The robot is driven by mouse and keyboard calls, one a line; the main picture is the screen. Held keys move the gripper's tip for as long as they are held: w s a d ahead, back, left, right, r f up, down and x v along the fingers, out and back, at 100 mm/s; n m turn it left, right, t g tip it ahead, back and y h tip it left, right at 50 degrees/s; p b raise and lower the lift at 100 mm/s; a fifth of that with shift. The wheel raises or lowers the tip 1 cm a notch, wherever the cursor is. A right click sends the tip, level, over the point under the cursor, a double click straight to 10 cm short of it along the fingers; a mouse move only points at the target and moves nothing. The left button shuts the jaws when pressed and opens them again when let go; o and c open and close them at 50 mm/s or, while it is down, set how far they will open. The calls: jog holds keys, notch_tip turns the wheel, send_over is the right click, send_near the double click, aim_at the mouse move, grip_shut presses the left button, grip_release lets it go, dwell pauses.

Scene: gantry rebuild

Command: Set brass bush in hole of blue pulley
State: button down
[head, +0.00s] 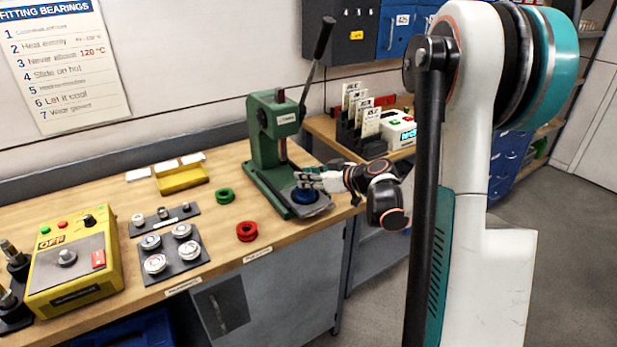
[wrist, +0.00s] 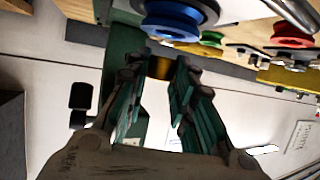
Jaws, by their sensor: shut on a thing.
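The blue pulley (head: 303,196) lies on the base plate of the green press (head: 268,150). It also shows at the top of the wrist view (wrist: 172,22). My gripper (head: 306,179) is over the pulley in the head view. In the wrist view my gripper (wrist: 161,72) is shut on the brass bush (wrist: 160,67), which sits between the fingertips. The bush appears just beside the pulley's rim in that view. I cannot tell its height over the pulley or whether it lines up with the hole. In the head view my fingers hide the bush and part of the pulley.
A green pulley (head: 224,195) and a red pulley (head: 247,231) lie on the bench left of the press. The press lever (head: 317,60) rises above it. Bearings sit on a dark plate (head: 188,263) near a yellow heater box (head: 72,268). Bench wood between them is clear.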

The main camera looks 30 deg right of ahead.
aim_at(309, 192)
jog(key=shift+f+b, duration=0.35)
jog(key=shift+f, duration=0.3)
jog(key=shift+f+b, duration=0.35)
jog(key=shift+s+a+f+b, duration=0.1)
jog(key=shift+s+f+b, duration=0.2)
jog(key=shift+f+b, duration=0.15)
jog(key=c, duration=1.3)
grip_release()
jog(key=shift+a, duration=0.15)
jog(key=shift+s+d+r, duration=0.15)
jog(key=shift+s+d, duration=0.25)
jog(key=shift+s, duration=0.05)
jog(key=v, duration=1)
jog(key=shift+s+r, duration=0.25)
jog(key=shift+r, duration=0.25)
jog(key=shift+a, duration=0.1)
